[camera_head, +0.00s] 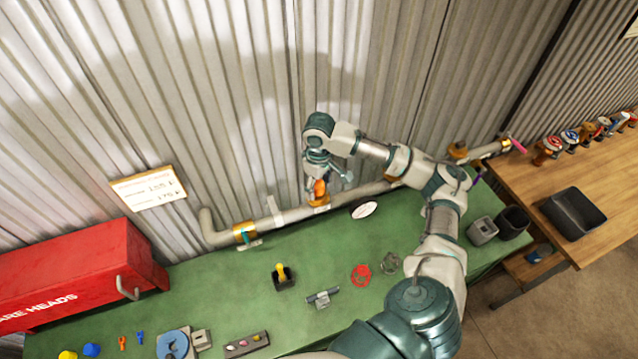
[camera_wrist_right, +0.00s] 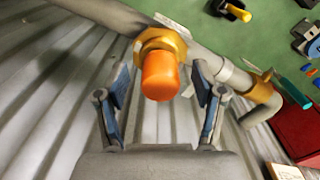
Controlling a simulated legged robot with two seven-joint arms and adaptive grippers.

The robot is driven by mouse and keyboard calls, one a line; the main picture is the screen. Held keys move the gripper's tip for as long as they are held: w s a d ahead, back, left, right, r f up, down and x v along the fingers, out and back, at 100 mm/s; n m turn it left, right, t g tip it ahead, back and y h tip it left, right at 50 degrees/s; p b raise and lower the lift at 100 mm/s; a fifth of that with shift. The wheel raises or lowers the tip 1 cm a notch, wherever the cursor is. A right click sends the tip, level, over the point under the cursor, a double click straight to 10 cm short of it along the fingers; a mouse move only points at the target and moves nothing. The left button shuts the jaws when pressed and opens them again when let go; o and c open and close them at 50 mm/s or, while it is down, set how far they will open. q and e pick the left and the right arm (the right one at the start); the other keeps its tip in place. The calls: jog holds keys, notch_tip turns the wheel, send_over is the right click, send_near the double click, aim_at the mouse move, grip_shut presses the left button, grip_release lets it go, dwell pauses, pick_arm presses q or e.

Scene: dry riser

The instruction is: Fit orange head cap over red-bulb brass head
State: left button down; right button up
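The orange head cap (camera_head: 319,188) stands at a brass fitting (camera_head: 320,203) on the grey pipe along the wall. In the right wrist view the orange cap (camera_wrist_right: 160,78) sits against the brass fitting (camera_wrist_right: 160,42), end toward the camera. No red bulb shows there; whatever is under the cap is hidden. My right gripper (camera_head: 320,176) is at the cap. In the wrist view its two fingers (camera_wrist_right: 161,72) are spread on either side of the cap, with gaps between. My left gripper is not in view.
The grey pipe (camera_head: 285,217) runs close to the corrugated wall. The green bench (camera_head: 220,285) carries a black block with a yellow piece (camera_head: 283,275), a grey clamp (camera_head: 322,298) and a red ring (camera_head: 361,275). A red box (camera_head: 85,275) stands left; a wooden table (camera_head: 560,170) stands right.

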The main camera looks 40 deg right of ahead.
jog(key=shift+r, duration=0.15)
notch_tip(320, 180, up, 12)
jog(key=shift+f, duration=0.2)
jog(key=shift+d+f, duration=0.1)
dwell(0.8)
